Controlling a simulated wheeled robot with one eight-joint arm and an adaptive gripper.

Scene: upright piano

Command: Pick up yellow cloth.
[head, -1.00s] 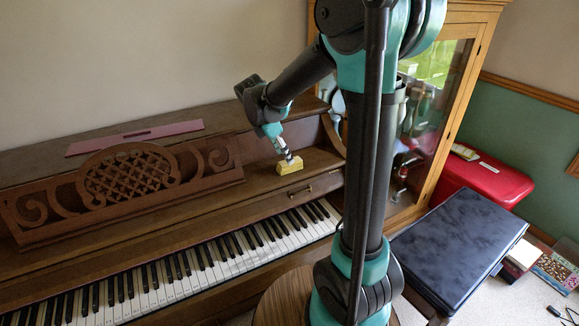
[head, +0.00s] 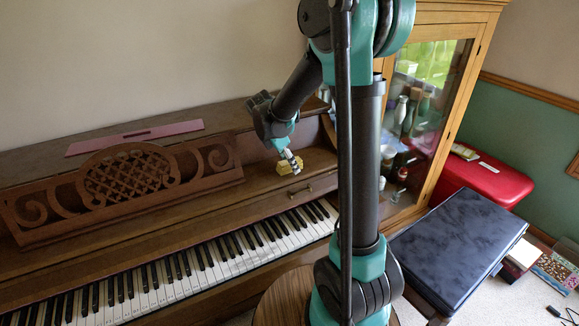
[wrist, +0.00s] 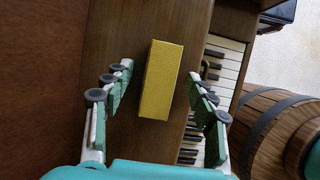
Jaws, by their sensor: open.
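A yellow block-shaped thing (head: 284,166), the only yellow item that could be the cloth, lies on the wooden ledge of the piano, right of the carved music stand. In the wrist view the yellow cloth (wrist: 161,80) is a folded-looking rectangular block lying lengthwise between my fingers. My gripper (wrist: 160,80) is open, with one finger on each side of the cloth and a gap on both sides. In the head view my gripper (head: 291,162) is just above and in front of the cloth and hides part of it.
The carved music stand (head: 125,178) is left of the cloth. The piano keys (head: 180,268) and a small handle (head: 299,191) lie in front and below. A pink strip (head: 135,137) lies on the piano top. A glass cabinet (head: 455,100) stands at the right.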

